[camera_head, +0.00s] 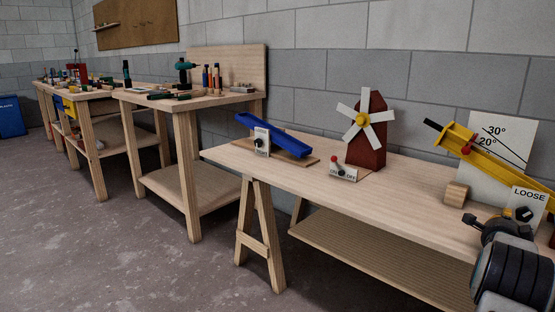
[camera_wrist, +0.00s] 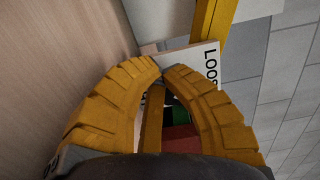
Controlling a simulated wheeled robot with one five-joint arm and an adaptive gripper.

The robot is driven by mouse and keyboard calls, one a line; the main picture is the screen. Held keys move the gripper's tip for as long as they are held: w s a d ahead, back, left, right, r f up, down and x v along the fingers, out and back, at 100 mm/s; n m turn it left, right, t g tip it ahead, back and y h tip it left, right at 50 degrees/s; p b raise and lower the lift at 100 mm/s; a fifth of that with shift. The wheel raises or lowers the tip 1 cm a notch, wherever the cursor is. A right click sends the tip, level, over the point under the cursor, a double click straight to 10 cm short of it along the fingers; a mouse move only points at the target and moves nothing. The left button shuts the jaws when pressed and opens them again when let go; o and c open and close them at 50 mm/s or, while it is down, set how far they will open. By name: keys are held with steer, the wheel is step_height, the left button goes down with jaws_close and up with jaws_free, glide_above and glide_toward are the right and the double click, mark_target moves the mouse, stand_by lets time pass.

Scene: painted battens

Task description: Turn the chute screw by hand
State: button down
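The yellow chute (camera_head: 490,160) stands tilted at the right end of the bench, before a white angle board (camera_head: 497,127) marked 30° and 20°. A white plate (camera_head: 529,197) reading LOOSE carries the dark chute screw (camera_head: 523,213). My gripper (camera_head: 484,226) is at the lower right, just left of the screw in the picture. In the wrist view its two yellow fingers (camera_wrist: 162,71) have their tips together, with nothing seen clamped at the tips. The LOOSE plate (camera_wrist: 192,62) shows just beyond the tips. The screw cannot be made out there.
A small wooden block (camera_head: 456,193) lies left of the chute. A red windmill (camera_head: 366,133) with an ON/OFF switch and a blue tilting channel (camera_head: 274,134) stand farther left. The bench top (camera_head: 400,195) between is clear. A grey block wall (camera_head: 330,75) is behind.

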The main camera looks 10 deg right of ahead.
steer(key=shift+v, duration=1.75)
steer(key=shift+s+d+r, duration=0.1)
steer(key=shift+r, duration=0.05)
